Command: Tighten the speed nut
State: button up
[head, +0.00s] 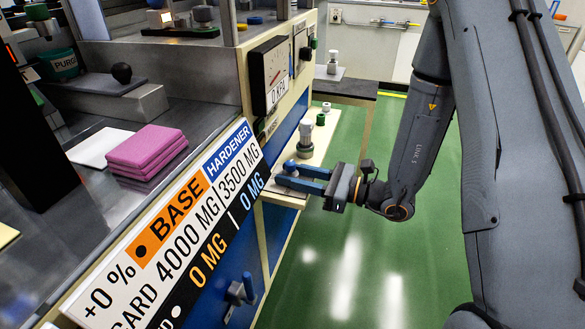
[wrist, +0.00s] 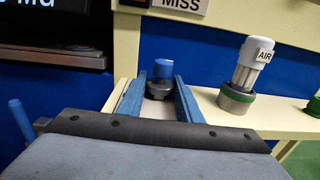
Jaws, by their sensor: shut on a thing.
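My gripper (head: 282,174) reaches left from the arm to a low pale shelf on the bench front. Its two blue fingers also show in the wrist view (wrist: 160,93), one on each side of a dark round nut (wrist: 158,92), which looks like the speed nut. A blue cylindrical top (wrist: 163,69) rises above the nut. The fingers are shut on the nut, which stands upright at the shelf. In the head view the blue top (head: 289,165) shows at the fingertips, and the fingers hide most of the nut. The thread under it is hidden.
A pressure gauge (head: 270,75) is above. A blue-handled valve (head: 241,290) juts from the lower panel. Green floor (head: 350,260) right of the bench is clear.

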jog(key=shift+s+m+t+h+p, duration=0.1)
jog(key=shift+m+t+h+p, duration=0.8)
jog(key=shift+t, duration=0.5)
jog(key=o, duration=1.1)
jog(key=shift+c, duration=0.2)
jog(key=v, duration=0.7)
jog(key=shift+s+d, duration=0.2)
jog(key=shift+d, duration=0.15)
jog(key=shift+f, duration=0.1)
